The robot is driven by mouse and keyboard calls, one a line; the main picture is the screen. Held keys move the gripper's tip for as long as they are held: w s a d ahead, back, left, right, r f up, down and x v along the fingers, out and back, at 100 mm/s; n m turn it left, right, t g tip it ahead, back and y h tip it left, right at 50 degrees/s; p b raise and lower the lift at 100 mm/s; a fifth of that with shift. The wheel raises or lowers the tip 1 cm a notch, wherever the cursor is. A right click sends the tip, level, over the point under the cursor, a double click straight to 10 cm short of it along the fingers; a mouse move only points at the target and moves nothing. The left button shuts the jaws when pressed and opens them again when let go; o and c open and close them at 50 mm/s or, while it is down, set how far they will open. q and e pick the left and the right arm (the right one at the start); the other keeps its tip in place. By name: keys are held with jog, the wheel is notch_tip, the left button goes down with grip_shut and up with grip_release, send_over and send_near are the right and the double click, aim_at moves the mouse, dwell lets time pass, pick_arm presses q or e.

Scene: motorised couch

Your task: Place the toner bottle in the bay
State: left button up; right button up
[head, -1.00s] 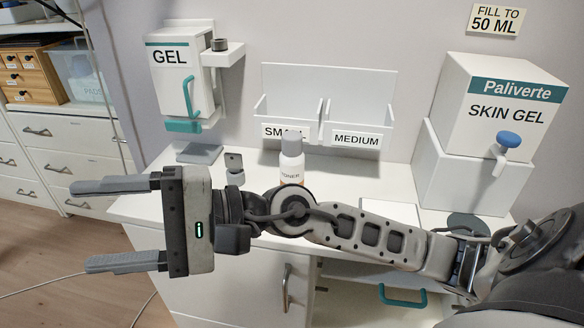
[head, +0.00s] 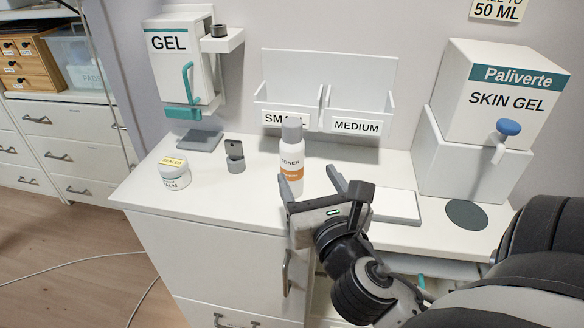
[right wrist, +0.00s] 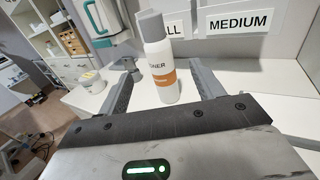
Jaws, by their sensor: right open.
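The toner bottle (head: 292,160), white with a grey cap and an orange band, stands upright on the white counter. It also shows in the right wrist view (right wrist: 160,62). My right gripper (head: 309,177) is open and low at the counter, its fingers pointing toward the bottle. In the right wrist view the bottle appears between the two open fingers (right wrist: 164,72), with gaps on both sides. I cannot tell how deep between them it stands. No part is labelled as a bay; a two-part wall holder (head: 328,70) marked SMALL and MEDIUM hangs behind. My left gripper is out of view.
A sealed jar (head: 174,174) and a small grey holder (head: 235,158) stand left of the bottle. A GEL dispenser (head: 177,65) hangs at left. A skin gel box (head: 497,100) stands at right, a dark round pad (head: 466,214) before it. A white slab (head: 388,204) lies right of my gripper.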

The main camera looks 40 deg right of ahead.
aim_at(296, 156)
jog(key=x, duration=0.6)
jog(key=shift+p, duration=0.35)
jog(key=shift+w+d, duration=0.15)
jog(key=shift+w, duration=0.3)
jog(key=x, duration=0.3)
jog(key=shift+w+p, duration=0.3)
jog(key=shift+w, duration=0.05)
jog(key=shift+w+d, duration=0.25)
jog(key=shift+w, duration=0.25)
jog(key=c, duration=1.3)
jog(key=shift+o, duration=0.2)
